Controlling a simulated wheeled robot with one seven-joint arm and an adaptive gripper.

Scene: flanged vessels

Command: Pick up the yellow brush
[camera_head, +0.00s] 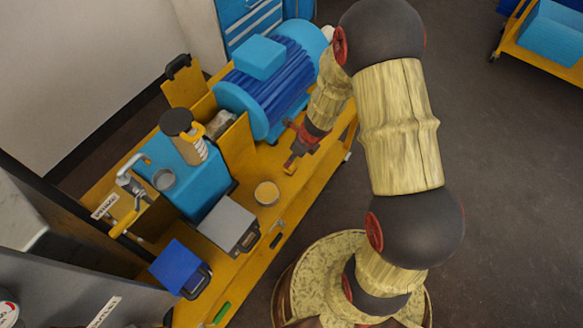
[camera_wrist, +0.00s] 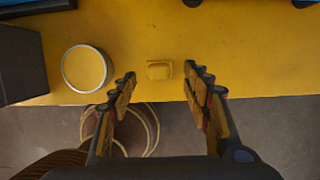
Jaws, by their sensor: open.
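A small yellow block-like thing, which I take as the yellow brush (camera_wrist: 159,70), lies on the yellow bench top (camera_wrist: 150,30) in the wrist view. Its colour nearly matches the bench, and bristles cannot be made out. My gripper (camera_wrist: 161,77) is open and empty, with one finger to each side of the brush in the picture. The fingers appear apart from it. In the head view, my gripper (camera_head: 291,163) points down over the bench, beside the blue motor. I cannot make out the brush there.
A round yellow-topped can (camera_head: 266,193) stands left of my gripper; it also shows in the wrist view (camera_wrist: 86,69). A grey box (camera_head: 228,222), a dark blue box (camera_head: 178,265) and a blue tank (camera_head: 190,175) stand farther left. The ribbed blue motor (camera_head: 275,75) is close behind.

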